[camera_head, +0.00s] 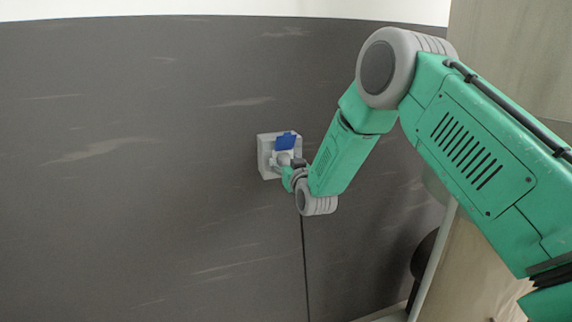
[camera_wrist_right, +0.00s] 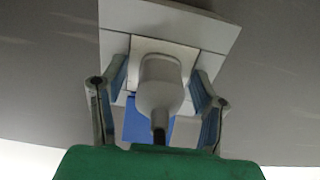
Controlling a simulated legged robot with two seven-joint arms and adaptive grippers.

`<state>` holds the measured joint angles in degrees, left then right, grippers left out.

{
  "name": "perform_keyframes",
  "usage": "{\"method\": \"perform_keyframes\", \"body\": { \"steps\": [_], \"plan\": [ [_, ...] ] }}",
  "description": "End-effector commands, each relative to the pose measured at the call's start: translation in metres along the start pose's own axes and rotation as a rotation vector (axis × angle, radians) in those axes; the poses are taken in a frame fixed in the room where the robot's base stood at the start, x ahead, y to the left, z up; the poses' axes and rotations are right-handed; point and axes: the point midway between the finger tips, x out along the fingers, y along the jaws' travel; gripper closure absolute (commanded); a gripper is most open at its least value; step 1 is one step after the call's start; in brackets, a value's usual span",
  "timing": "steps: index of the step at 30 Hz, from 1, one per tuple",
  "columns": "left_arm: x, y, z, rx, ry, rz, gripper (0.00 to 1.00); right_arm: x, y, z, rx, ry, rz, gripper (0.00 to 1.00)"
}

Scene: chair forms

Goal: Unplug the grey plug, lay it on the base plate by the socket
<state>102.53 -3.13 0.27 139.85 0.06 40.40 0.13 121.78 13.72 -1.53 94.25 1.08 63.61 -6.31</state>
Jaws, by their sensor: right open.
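The grey plug (camera_wrist_right: 161,84) sits at the socket, its cable end towards my right wrist camera. In the head view the plug (camera_head: 284,158) is small and partly hidden by my gripper. The socket has a pale square base plate (camera_wrist_right: 200,28) on the dark wall, also in the head view (camera_head: 264,157), with a blue flap (camera_head: 286,141). My right gripper (camera_wrist_right: 160,100) is open, with one finger on each side of the plug and visible gaps to it. In the head view the right gripper (camera_head: 292,168) is at the socket. My left gripper is not in view.
A dark cable (camera_head: 305,260) hangs down the wall below the socket. The wall (camera_head: 130,150) left of the socket is clear. A pale panel (camera_head: 500,60) stands at the right, behind my right arm. A dark rounded object (camera_head: 424,255) shows at the lower right.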

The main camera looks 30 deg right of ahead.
Motion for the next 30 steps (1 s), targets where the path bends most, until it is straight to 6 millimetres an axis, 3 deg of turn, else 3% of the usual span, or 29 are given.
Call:
{"method": "perform_keyframes", "body": {
  "steps": [3,4,8,9,30],
  "plan": [
    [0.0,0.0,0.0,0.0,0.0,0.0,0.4,0.0,0.0,0.0,0.0,0.0,0.0,0.45],
    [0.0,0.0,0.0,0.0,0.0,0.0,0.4,0.0,0.0,0.0,0.0,0.0,0.0,0.52],
    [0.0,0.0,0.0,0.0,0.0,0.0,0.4,0.0,0.0,0.0,0.0,0.0,0.0,0.98],
    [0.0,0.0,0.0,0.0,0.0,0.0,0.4,0.0,0.0,0.0,0.0,0.0,0.0,1.0],
    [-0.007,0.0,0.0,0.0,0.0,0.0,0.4,-0.023,-0.001,-0.001,0.0,-0.001,0.0,1.0]
  ]
}}
